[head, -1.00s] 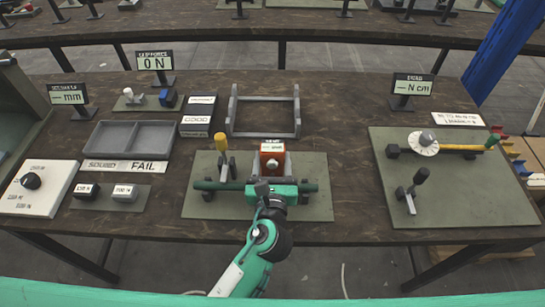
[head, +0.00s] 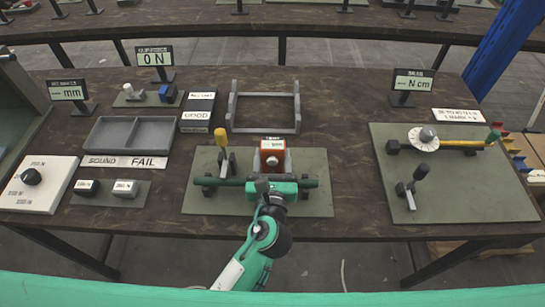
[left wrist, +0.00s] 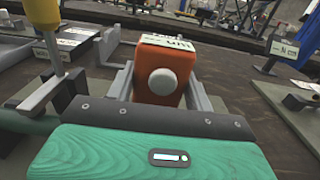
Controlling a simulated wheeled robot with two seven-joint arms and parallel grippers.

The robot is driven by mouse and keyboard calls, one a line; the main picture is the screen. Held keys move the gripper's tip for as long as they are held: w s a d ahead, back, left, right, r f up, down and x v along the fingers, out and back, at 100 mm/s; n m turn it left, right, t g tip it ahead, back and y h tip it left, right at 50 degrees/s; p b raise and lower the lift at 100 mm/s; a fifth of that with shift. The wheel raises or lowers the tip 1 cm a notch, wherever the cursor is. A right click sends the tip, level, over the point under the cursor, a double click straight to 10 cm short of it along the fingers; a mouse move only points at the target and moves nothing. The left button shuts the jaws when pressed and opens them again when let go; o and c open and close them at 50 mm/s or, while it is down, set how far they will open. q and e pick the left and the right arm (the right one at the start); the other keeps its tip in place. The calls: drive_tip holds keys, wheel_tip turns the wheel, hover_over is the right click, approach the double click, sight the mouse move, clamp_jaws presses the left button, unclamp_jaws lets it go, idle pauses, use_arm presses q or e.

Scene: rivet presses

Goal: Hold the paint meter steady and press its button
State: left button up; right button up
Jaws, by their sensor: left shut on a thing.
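The paint meter (head: 272,155) is an orange-red box with a pale display on top, upright above the middle of a green-grey plate (head: 320,205). In the left wrist view the paint meter (left wrist: 160,60) faces me, its round grey button (left wrist: 162,82) on the near side. My left gripper (head: 273,170) reaches in from the front and looks shut on the meter, with grey parts close along both sides. Its green body (left wrist: 150,155) fills the bottom of the wrist view; the fingertips are partly hidden. My right gripper is not in view.
A yellow-handled lever (head: 221,150) stands left of the meter and a dark green bar (head: 225,182) crosses the plate. A grey frame (head: 265,130) lies behind. A dial fixture (head: 424,140) is at right, a grey tray (head: 130,134) at left. Bare table lies between the plates.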

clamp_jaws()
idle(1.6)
